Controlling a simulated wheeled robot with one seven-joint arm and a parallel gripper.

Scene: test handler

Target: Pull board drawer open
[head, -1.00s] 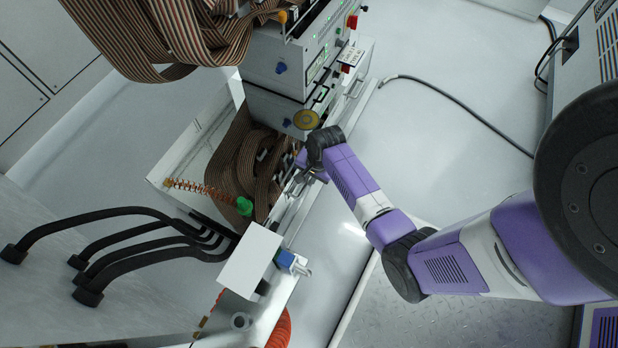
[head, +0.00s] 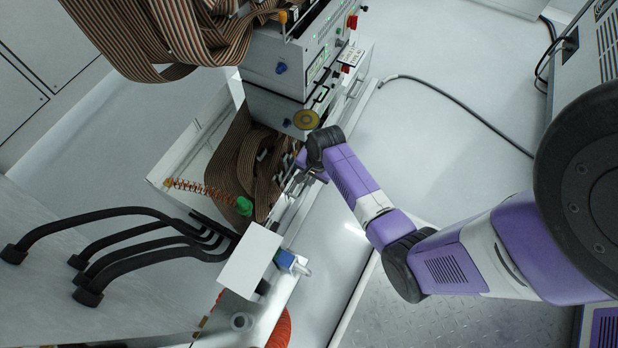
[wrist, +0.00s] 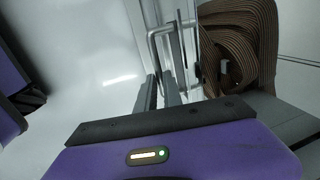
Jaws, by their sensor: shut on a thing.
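The board drawer (head: 160,176) is a white open-topped tray below the instrument boxes in the head view. Striped ribbon cable lies coiled in it and also shows in the wrist view (wrist: 240,40). The drawer stands out, with its inside visible. Its metal bar handle (wrist: 152,48) is on the front face in the wrist view. My gripper (head: 302,178) is at this front face, and its fingers (wrist: 170,85) are shut on the handle. The exact contact is partly hidden by the fingers and wrist.
Instrument boxes (head: 290,60) with knobs stand above the drawer. A white plate (head: 250,258) and blue connector (head: 285,259) are near its lower end. Thick black cables (head: 130,215) curve at the left. Clear floor (head: 440,130) lies right of the drawer, crossed by a thin black cable (head: 470,108).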

